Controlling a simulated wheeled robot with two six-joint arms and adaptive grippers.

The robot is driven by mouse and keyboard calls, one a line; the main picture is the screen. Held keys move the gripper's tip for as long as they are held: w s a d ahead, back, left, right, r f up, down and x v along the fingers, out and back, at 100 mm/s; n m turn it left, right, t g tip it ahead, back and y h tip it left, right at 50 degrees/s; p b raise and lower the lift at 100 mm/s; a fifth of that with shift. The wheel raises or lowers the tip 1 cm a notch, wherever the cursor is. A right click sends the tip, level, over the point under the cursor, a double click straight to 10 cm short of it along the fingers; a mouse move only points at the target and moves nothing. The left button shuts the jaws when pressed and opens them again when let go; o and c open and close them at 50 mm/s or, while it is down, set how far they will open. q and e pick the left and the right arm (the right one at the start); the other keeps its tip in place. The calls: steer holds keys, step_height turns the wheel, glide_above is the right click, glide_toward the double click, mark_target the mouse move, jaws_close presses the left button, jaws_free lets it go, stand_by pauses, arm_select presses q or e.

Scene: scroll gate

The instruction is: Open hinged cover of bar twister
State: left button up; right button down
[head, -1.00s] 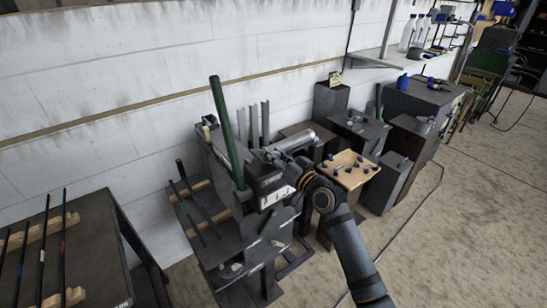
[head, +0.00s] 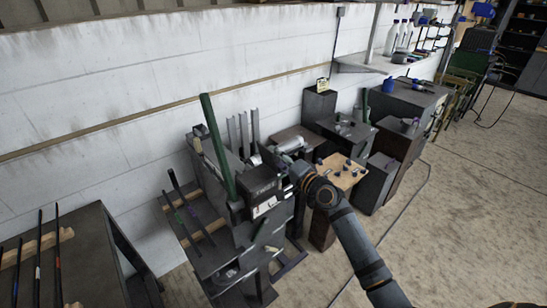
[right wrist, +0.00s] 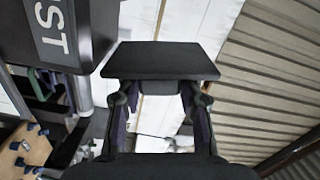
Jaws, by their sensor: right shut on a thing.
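The bar twister (head: 262,190) is a dark machine with a pale label and a tall green lever (head: 219,150) in the head view. Part of its dark body with pale letters (right wrist: 52,30) fills the upper left of the right wrist view. My right gripper (head: 286,170) is at the upper right side of the machine. In the right wrist view its fingers (right wrist: 158,92) are shut on a flat dark plate (right wrist: 160,60), which looks like the hinged cover or its edge. The arm hides much of this contact in the head view. My left gripper is not in view.
A dark table with bars (head: 85,250) stands at the left. Dark cabinets and a wooden-topped stand with small parts (head: 345,178) are right of the machine. The white wall (head: 110,80) is behind. Open floor (head: 470,215) lies to the right.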

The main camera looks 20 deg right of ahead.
steer(key=shift+w+d+f+m, duration=0.1)
steer(key=shift+d+m, duration=0.2)
steer(key=shift+m, duration=0.3)
steer(key=c, duration=0.8)
jaws_free()
steer(key=shift+c, duration=0.2)
steer(key=v, duration=0.7)
steer(key=shift+s, duration=0.25)
